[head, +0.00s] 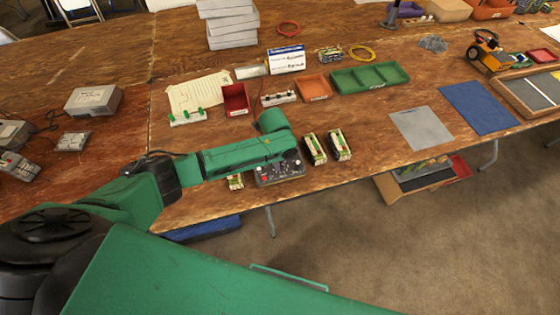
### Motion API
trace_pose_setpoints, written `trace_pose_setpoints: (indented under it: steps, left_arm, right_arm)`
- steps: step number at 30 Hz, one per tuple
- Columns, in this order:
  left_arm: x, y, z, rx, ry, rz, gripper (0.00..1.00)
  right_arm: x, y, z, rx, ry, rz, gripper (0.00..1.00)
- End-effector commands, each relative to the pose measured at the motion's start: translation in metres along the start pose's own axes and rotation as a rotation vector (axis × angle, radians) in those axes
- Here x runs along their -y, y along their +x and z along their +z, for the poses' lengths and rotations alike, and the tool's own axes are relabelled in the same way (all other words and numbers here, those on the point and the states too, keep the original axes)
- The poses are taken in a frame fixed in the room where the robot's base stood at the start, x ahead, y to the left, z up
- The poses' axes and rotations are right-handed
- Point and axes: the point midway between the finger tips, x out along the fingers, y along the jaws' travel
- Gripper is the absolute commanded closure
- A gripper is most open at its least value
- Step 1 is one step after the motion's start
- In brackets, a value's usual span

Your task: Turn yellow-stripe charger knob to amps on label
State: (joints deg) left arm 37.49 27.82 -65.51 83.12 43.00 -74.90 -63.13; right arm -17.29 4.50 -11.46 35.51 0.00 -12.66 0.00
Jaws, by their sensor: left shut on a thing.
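A dark charger (279,177) with small knobs or sockets on its top sits near the table's front edge, partly under my left arm. My left gripper (286,157) points down at the charger's top and is shut on a knob there. The knob itself is hidden by the gripper and wrist. I cannot make out a yellow stripe or the knob's setting. A white and blue label card (286,59) stands behind, near the middle of the table; its writing is too small to read. My right gripper is not in view.
Behind are a red bin (235,99), an orange tray (314,88) and a green tray (370,78). Bare wood lies right of the packs.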

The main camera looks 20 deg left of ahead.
Motion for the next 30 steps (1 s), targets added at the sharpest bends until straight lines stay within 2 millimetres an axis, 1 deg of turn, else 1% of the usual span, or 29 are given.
trace_pose_setpoints:
  steps: [5,11,30]
  left_arm:
    - [0.0006,-0.0005,0.0008,0.002,0.049,0.008,1.0]
    - [0.0012,-0.0006,0.0011,0.002,0.167,0.026,1.0]
    - [0.004,-0.0004,0.0001,0.003,0.742,0.109,1.0]
  right_arm:
    - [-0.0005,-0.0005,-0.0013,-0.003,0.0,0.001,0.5]
    - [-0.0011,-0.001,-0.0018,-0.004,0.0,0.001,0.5]
    - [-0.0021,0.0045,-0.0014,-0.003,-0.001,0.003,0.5]
